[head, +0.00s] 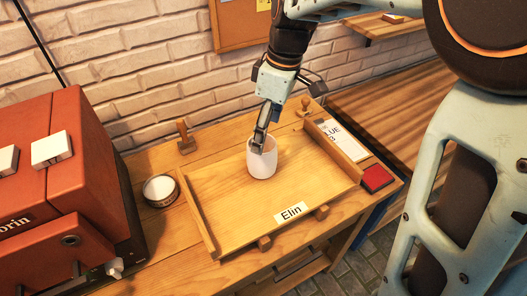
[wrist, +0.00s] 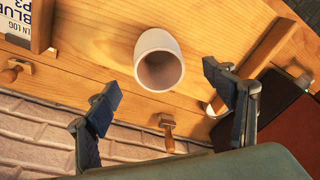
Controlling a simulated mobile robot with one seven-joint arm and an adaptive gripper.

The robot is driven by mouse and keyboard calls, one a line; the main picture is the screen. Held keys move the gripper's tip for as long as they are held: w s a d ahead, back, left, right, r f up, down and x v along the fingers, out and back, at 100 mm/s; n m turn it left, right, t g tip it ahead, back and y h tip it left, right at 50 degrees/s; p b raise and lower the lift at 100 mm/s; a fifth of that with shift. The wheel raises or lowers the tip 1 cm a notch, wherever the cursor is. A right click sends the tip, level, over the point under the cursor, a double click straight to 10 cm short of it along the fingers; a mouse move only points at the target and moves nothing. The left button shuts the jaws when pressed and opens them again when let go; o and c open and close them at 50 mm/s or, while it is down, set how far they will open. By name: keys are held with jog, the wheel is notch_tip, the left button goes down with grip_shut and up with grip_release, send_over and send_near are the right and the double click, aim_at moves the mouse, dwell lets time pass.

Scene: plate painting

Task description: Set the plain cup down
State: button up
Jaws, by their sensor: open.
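The plain white cup (head: 262,164) stands upright on the wooden tray (head: 238,222) labelled "Elin", near its back middle. My gripper (head: 259,143) is at the cup's rim in the head view, with a finger overlapping the rim. In the wrist view my gripper (wrist: 162,82) is open, its two dark fingers spread to either side of the cup's mouth. The cup (wrist: 157,40) shows there with its opening towards the camera and nothing visible inside. Whether a finger touches the cup I cannot tell.
A red machine (head: 55,150) stands at the left, with a round white-topped tin (head: 160,189) beside the tray. Wooden-handled tools (head: 185,138) stand behind the tray. A red pad (head: 376,178) and a printed card (head: 333,130) lie at the right. The tray's front is clear.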

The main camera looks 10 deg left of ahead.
aim_at(254, 157)
jog(key=f, duration=0.2)
jog(key=a+f+y+b, duration=0.1)
jog(key=f, duration=0.1)
jog(key=w+f+t+y, duration=0.1)
jog(key=f, duration=0.1)
jog(key=shift+a+b, duration=0.2)
jog(key=shift+b, duration=0.15)
jog(key=x, duration=0.5)
jog(key=shift+s+a+f, duration=0.15)
jog(key=shift+s+f, duration=0.15)
jog(key=shift+f, duration=0.05)
jog(key=shift+y, duration=0.3)
jog(key=c, duration=1.6)
jog(key=shift+r, duration=0.1)
